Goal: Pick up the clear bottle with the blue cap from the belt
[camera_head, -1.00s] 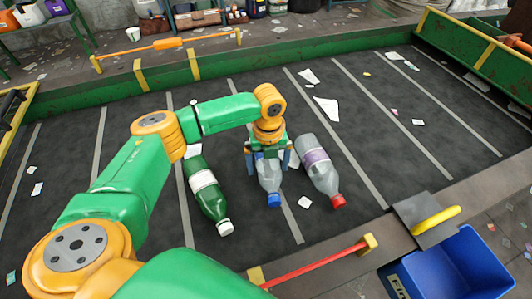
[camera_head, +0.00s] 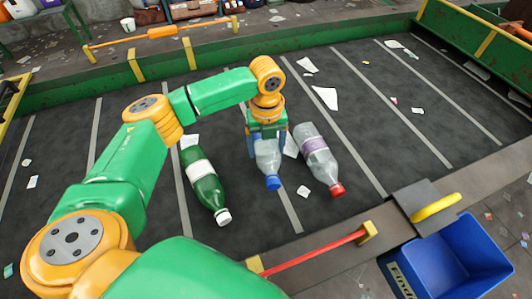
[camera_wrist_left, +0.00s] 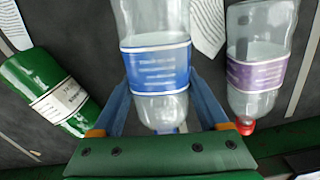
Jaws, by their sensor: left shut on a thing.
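The clear bottle with the blue cap (camera_head: 268,158) is held in my left gripper (camera_head: 268,142), its cap toward the belt's near edge. In the left wrist view the bottle (camera_wrist_left: 156,65) stands between the two fingers of my left gripper (camera_wrist_left: 160,108), and its blue label shows. The blue cap is partly hidden there behind the green gripper body. The jaws are shut on the bottle. It seems to be just above the dark belt (camera_head: 100,200); the exact gap cannot be told. My right gripper is not in view.
A green bottle with a white cap (camera_head: 206,187) lies to the left. A clear bottle with a red cap (camera_head: 319,160) lies close on the right. Paper scraps (camera_head: 325,97) dot the belt. A blue bin (camera_head: 455,262) stands beyond the near edge, at lower right.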

